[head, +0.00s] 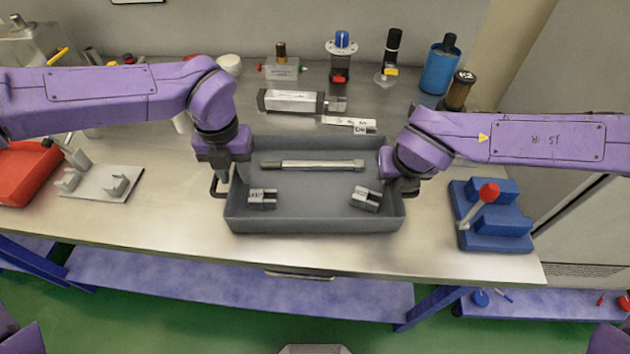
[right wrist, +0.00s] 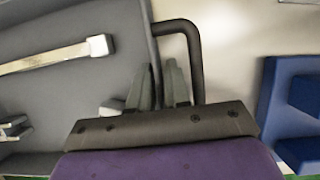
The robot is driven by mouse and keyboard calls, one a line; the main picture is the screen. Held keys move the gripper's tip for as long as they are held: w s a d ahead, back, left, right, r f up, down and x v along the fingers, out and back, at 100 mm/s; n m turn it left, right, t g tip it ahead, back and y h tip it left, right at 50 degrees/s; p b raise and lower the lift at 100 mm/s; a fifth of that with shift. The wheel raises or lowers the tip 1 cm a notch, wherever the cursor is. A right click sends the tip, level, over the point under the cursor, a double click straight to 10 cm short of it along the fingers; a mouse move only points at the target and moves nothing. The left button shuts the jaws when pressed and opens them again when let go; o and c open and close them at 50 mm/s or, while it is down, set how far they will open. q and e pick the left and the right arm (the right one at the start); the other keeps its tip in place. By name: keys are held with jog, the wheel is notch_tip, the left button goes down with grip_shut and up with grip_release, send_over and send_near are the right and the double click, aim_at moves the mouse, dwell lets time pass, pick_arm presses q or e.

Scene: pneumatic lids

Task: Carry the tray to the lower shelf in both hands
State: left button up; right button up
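The grey tray (head: 315,222) is level on or just above the steel bench; I cannot tell which. It holds a long metal bar and two small metal blocks. My left gripper (head: 223,177) is at its left wall beside the dark left handle (head: 214,188); its finger gap is hidden. My right gripper (head: 398,184) is at the right wall. In the right wrist view its fingers (right wrist: 159,85) are close together, one each side of the tray's wall, inside the dark right handle (right wrist: 196,62). The lower shelf (head: 240,284) is the blue-violet board under the bench.
A blue fixture with a red-knobbed lever (head: 492,222) stands right of the tray. A white plate with metal brackets (head: 102,184) and a red bin (head: 25,172) are left. A cylinder (head: 291,101) lies behind the tray. The shelf's visible middle is clear.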

pick_arm(q)
jog(key=shift+s+r, duration=0.1)
pick_arm(e)
jog(key=shift+s, duration=0.1)
pick_arm(q)
grip_shut()
pick_arm(e)
grip_shut()
jog(key=shift+r, duration=0.15)
